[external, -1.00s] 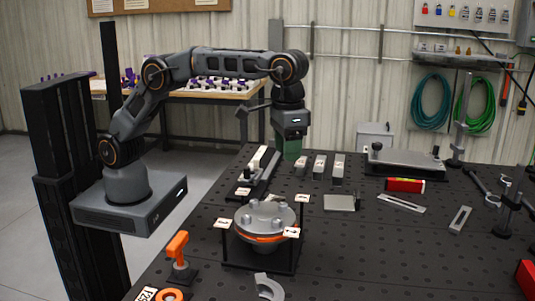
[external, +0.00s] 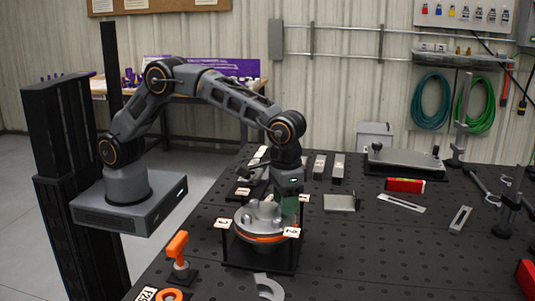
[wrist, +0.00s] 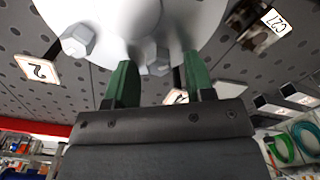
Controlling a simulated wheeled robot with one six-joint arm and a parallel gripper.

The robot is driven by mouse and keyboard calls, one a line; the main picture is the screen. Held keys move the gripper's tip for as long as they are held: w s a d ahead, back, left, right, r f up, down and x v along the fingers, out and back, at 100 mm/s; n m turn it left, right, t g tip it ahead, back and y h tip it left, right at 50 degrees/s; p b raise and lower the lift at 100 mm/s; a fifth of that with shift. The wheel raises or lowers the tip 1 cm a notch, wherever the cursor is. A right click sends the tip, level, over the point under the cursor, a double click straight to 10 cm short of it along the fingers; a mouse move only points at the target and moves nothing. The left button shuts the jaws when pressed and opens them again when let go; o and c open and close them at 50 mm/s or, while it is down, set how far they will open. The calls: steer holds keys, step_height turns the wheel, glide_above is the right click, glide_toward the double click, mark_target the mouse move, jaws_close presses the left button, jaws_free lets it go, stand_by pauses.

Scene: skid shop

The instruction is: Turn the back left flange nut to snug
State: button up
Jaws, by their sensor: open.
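The grey round flange (external: 247,228) with an orange ring (external: 262,239) sits on a black stand, with several hex nuts on top. In the wrist view, the pale flange disc (wrist: 115,14) fills the top. One hex nut (wrist: 78,40) shows at its left edge; another nut (wrist: 158,62) lies between my two green fingertips. My gripper (external: 289,210) points down at the back right part of the flange in the external view. In the wrist view my gripper (wrist: 160,78) is open, with a finger on each side of that nut. Contact with the nut cannot be told.
Numbered cards, one (external: 291,232) at the right and one (external: 222,224) at the left, surround the flange. Metal blocks stand behind.

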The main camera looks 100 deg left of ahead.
steer(key=shift+c, duration=0.2)
jaws_close()
stand_by(0.4)
steer(key=m, duration=0.3)
steer(key=shift+d+m+p, duration=0.1)
steer(key=shift+m+p, duration=0.2)
steer(key=shift+m, duration=1.7)
steer(key=shift+w+d, duration=0.1)
